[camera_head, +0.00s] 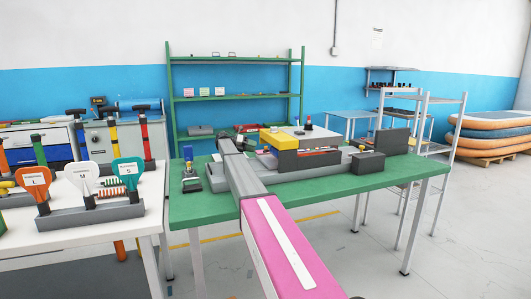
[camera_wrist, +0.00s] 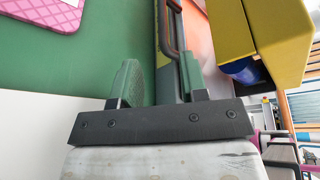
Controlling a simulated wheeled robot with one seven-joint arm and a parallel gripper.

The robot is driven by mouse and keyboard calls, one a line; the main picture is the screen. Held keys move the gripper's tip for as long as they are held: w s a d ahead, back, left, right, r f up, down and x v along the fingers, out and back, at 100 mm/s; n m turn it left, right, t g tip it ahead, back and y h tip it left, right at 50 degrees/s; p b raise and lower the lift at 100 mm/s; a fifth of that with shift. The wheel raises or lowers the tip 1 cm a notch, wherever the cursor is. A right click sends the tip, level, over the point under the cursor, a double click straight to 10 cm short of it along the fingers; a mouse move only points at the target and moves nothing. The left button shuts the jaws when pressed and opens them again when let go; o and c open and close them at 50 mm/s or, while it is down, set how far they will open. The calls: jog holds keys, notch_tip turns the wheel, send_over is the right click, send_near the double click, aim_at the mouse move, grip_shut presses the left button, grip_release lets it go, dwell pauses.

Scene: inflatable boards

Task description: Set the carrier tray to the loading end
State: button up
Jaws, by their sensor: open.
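A grey bench machine (camera_head: 300,175) with a long base stands on the green table in the head view. A yellow block (camera_head: 279,139) sits at its left, and an orange layer shows low under its pale top plate. The yellow block also shows at the upper right of the wrist view (camera_wrist: 265,40). I cannot tell for sure which part is the carrier tray. My gripper (camera_wrist: 160,75) is open in the wrist view, its fingers apart. A dark bar handle (camera_wrist: 172,35) beside an orange surface (camera_wrist: 200,42) lies just ahead of the fingertips. Contact is unclear.
The green table's (camera_head: 390,180) front right is bare. A dark box (camera_head: 368,162) stands at the machine's right end. A white table (camera_head: 150,195) with coloured paddles stands left. A pink mat (camera_wrist: 45,12) lies on the green surface in the wrist view.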

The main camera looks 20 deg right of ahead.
jog(key=shift+s+a+f+g, duration=0.2)
jog(key=shift+a+g, duration=0.1)
jog(key=shift+a, duration=0.15)
jog(key=x, duration=1)
jog(key=shift+d+r, duration=0.1)
jog(key=shift+d, duration=0.2)
grip_shut()
